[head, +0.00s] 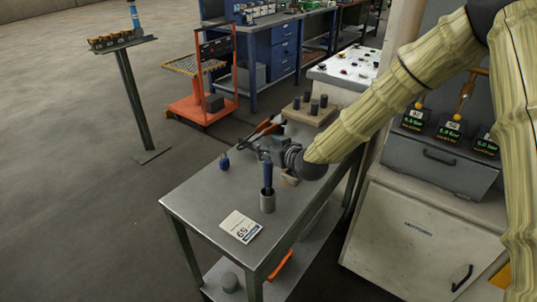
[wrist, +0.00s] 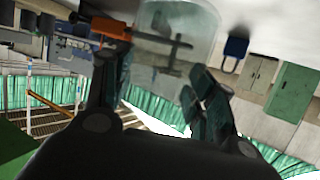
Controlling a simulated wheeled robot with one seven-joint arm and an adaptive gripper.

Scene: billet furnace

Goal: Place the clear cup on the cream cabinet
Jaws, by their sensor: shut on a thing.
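The clear cup (wrist: 178,32) shows at the top of the wrist view, see-through and between my fingers. My gripper (wrist: 165,72) is shut on it. In the head view my gripper (head: 268,150) is over the far part of the steel table, among grey shapes. I cannot make out the cup there. The cream cabinet (head: 408,238) stands at the lower right of the head view, to the right of the table, with a black handle on its front. A grey drawer unit with small displays sits on top of it.
The steel table (head: 190,200) holds a grey holder (head: 267,204) with a blue-handled tool, a small blue item (head: 224,163) and a white card (head: 240,227). A wooden block with dark pegs (head: 311,112) is behind my gripper. An orange cart (head: 203,105) stands farther back.

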